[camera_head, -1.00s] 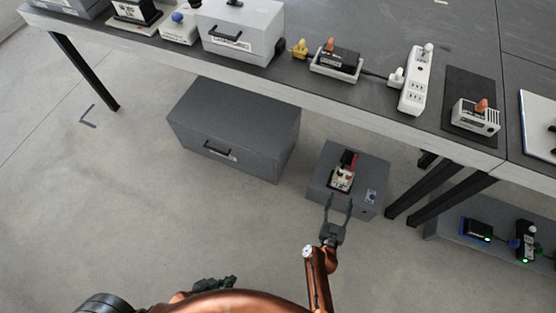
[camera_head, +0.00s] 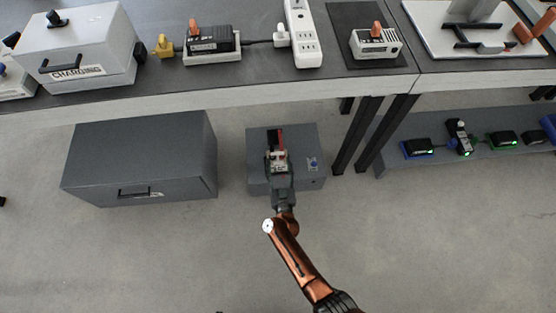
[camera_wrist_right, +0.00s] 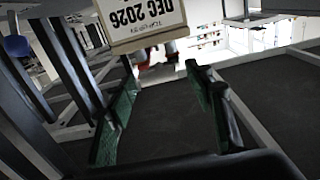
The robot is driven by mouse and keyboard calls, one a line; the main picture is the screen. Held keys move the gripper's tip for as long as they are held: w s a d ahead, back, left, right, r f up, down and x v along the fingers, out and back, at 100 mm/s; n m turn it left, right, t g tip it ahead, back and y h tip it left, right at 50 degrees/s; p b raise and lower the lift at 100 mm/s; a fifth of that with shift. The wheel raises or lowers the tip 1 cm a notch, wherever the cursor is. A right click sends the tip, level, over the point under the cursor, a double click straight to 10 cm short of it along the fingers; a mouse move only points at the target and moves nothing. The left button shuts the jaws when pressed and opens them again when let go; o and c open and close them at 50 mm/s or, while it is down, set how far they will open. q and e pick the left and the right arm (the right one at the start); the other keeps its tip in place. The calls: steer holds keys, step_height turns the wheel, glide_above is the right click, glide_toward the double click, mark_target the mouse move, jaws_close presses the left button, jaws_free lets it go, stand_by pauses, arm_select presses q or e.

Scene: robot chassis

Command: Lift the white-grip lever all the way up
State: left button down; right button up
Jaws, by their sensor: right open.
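A small device (camera_head: 277,158) with white, red and black parts stands on a low grey box (camera_head: 312,142) under the table. The white grip of its lever cannot be told apart clearly in the head view. My right gripper (camera_head: 279,171) is at the near side of this device, its fingers spread and overlapping it in the picture; contact cannot be told. In the right wrist view, the open fingers (camera_wrist_right: 161,76) have nothing between them. A tag reading "DEC 2026" (camera_wrist_right: 143,20) appears upside down beyond them, with small red and white parts just below it. My left gripper is out of view.
A larger grey drawer cabinet (camera_head: 140,150) stands left of the low box. Black table legs (camera_head: 358,140) stand close on its right. The tabletop edge (camera_head: 200,100) runs above. The floor in front is clear.

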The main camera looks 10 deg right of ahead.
steer(key=shift+w, duration=0.6)
steer(key=shift+c, duration=0.5)
jaws_close()
